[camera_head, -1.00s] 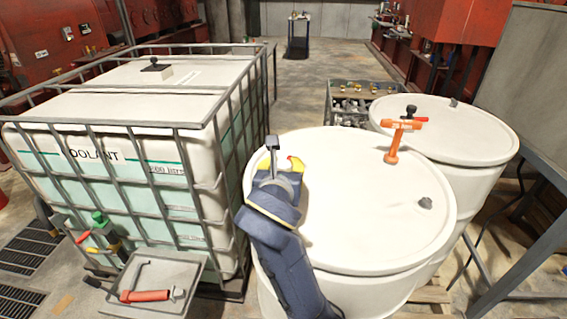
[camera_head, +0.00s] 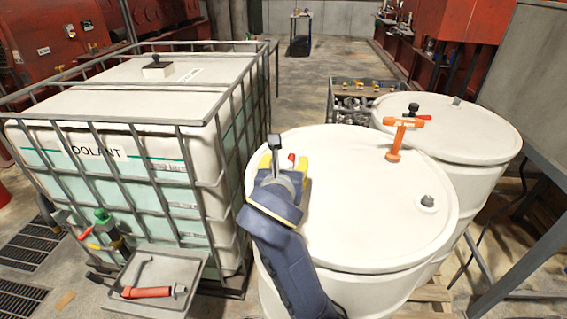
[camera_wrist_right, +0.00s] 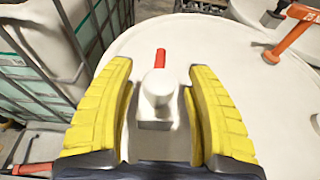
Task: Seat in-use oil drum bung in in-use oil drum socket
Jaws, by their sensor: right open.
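The front white oil drum (camera_head: 345,235) has a pale lid. A small dark grey bung (camera_head: 427,201) sits at the right of this lid, inside a pale ring that may be its socket; I cannot tell how deep it sits. My right gripper (camera_head: 283,163) is above the lid's left part, far from that bung. Its yellow fingers are open in the right wrist view (camera_wrist_right: 160,110). Between them shows a pale cylindrical piece (camera_wrist_right: 157,88) with a red bar (camera_wrist_right: 160,58) beyond it. Neither finger clearly touches the piece. My left gripper is not in view.
A second white drum (camera_head: 450,135) is behind right. The caged coolant tank (camera_head: 110,160) is close on the left, with a grey tray (camera_head: 160,299) holding a red-handled tool.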

